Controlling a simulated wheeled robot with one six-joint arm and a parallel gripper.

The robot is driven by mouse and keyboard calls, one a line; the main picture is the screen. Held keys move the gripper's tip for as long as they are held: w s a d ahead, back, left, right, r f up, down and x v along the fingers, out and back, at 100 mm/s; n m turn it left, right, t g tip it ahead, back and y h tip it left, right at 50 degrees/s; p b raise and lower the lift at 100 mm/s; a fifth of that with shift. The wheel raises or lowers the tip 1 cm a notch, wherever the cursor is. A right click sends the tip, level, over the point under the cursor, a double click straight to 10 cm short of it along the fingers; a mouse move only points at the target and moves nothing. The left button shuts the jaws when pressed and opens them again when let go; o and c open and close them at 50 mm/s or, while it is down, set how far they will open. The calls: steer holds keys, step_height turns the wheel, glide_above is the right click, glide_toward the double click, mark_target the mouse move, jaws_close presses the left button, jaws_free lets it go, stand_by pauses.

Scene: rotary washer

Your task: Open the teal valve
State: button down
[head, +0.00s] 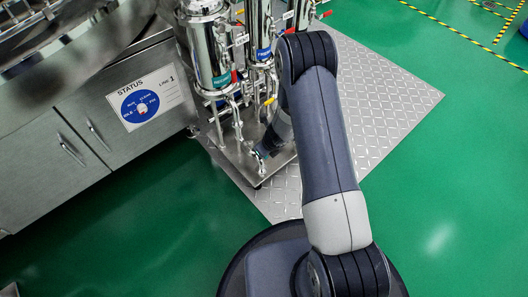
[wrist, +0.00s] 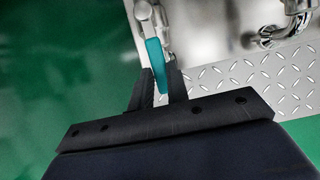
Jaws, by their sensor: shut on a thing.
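The teal valve handle (wrist: 155,58) is a flat lever in the wrist view, joined at its top end to a metal pipe fitting (wrist: 146,12). My gripper (wrist: 162,82) is shut on the teal valve handle, with one dark finger on each side of it. The handle's lower end sits between the fingers. In the head view my gripper (head: 261,153) is low by the pipes at the skid's front, largely hidden behind my arm. The teal handle cannot be made out clearly there.
Shiny filter vessels (head: 208,45) with pipes stand on a steel base plate behind my gripper. A yellow handle (head: 269,101) is close above it. Tread plate (head: 385,100) and green floor are clear at right.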

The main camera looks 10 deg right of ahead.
steer(key=shift+s+a, duration=0.1)
steer(key=shift+s, duration=0.05)
stand_by(0.4)
steer(key=c, duration=1.4)
jaws_free()
steer(key=shift+o, duration=0.2)
steer(key=p+v, duration=0.4)
steer(key=v, duration=0.6)
steer(key=shift+s+r, duration=0.15)
steer(key=shift+r, duration=0.2)
